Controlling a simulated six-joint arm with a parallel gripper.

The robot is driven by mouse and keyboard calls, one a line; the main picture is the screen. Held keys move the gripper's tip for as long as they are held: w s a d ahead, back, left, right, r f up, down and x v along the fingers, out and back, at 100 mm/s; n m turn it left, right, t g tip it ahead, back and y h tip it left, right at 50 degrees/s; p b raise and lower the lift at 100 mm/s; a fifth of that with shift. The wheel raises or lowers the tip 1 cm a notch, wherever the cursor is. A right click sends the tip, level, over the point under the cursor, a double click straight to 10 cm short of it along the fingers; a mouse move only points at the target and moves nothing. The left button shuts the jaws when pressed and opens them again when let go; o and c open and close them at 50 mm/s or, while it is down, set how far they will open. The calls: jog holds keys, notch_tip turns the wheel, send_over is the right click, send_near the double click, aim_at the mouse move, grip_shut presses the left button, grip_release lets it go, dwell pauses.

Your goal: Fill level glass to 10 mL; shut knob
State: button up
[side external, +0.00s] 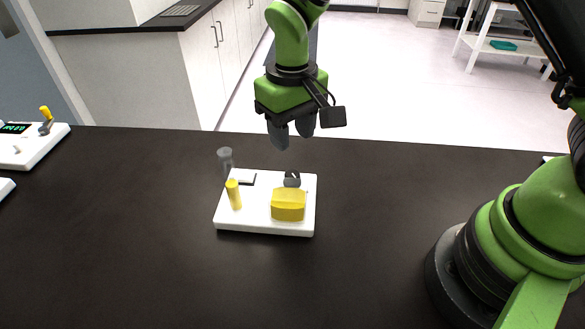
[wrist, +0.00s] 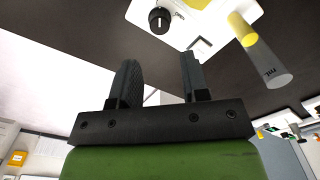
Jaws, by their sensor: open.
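The white base (side external: 265,225) sits on the dark table. At its left stands the level glass, yellow in its lower part (side external: 233,195) and clear grey above (side external: 225,158). In the wrist view the glass (wrist: 272,70) carries an "mL" mark, but its level cannot be read. The dark knob (side external: 292,180) is at the back of the base, behind a yellow block (side external: 288,205). The knob shows in the wrist view (wrist: 158,20) as a round black dial with a white mark. My gripper (side external: 292,142) is open and empty, above and behind the knob, touching nothing.
At the left edge, another white device (side external: 38,148) has a green display and a yellow-topped lever. The dark table (side external: 130,250) is clear around the base. Cabinets (side external: 225,50) and a white shelf stand beyond the table.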

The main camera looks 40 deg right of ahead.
aim_at(293, 173)
notch_tip(293, 173, down, 9)
jog(key=shift+r, duration=0.1)
dwell(0.3)
jog(key=c, duration=0.6)
jog(key=shift+n, duration=1.3)
jog(key=shift+c, duration=0.2)
jog(key=o, duration=0.6)
jog(key=shift+o, duration=0.2)
jog(key=shift+r, duration=0.1)
notch_tip(293, 173, up, 10)
